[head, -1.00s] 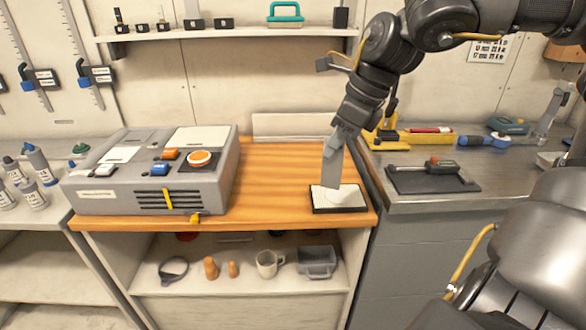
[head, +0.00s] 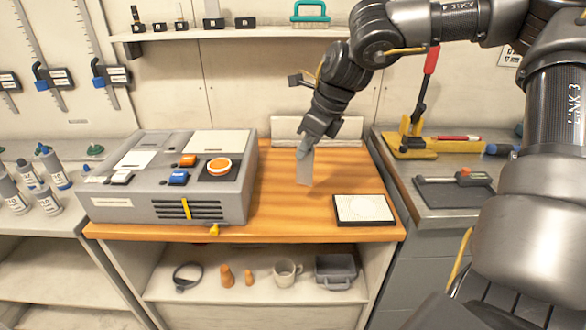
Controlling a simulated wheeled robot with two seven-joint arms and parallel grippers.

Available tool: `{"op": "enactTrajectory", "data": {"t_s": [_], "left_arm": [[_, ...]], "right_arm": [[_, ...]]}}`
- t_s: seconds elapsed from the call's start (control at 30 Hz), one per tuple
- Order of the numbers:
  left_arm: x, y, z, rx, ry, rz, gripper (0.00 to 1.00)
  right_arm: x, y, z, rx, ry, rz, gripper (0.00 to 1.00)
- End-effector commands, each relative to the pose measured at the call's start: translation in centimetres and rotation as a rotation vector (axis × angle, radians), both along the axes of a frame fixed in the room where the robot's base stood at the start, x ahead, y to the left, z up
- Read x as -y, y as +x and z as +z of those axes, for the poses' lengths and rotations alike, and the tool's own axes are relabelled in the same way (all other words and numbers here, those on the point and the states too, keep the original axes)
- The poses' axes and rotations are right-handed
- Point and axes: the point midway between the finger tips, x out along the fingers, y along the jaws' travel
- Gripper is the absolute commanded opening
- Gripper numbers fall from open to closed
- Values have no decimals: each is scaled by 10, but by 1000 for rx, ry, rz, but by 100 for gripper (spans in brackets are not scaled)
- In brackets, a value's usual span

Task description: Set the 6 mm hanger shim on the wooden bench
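A flat light-grey plate (head: 305,168), which looks like the hanger shim, hangs down from my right gripper (head: 311,145). The gripper is shut on its upper end. I cannot read any thickness mark on it. The plate is upright and slightly tilted, over the back middle of the wooden bench (head: 285,210); I cannot tell for sure whether its lower edge touches the wood. My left gripper is not in view.
A grey console (head: 170,210) fills the bench's left side. A black-edged white pad (head: 363,209) lies at its front right. Bare wood lies between them. A metal counter with a yellow tool (head: 425,150) adjoins on the right. A shelf (head: 230,33) runs above.

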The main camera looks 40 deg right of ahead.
Motion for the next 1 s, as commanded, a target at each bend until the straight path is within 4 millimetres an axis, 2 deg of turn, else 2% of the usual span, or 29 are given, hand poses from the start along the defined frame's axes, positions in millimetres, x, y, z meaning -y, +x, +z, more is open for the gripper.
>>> {"op": "enactTrajectory", "data": {"t_s": [0.03, 0.1, 0.3, 0.53, 0.8, 1.0], "left_arm": [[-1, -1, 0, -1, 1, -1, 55], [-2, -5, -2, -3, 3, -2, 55], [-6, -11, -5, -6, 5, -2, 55], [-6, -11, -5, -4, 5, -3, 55], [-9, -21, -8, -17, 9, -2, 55], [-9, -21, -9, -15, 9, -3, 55]], "right_arm": [[0, 6, -13, -11, -1, -1, 0], [-2, 17, -25, -8, 0, 0, 0], [-5, 34, -44, -4, 1, 1, 0], [-5, 38, -49, -4, 1, 2, 0], [-6, 42, -81, -4, 1, 1, 0], [-6, 41, -83, -3, 1, 1, 0]]}}
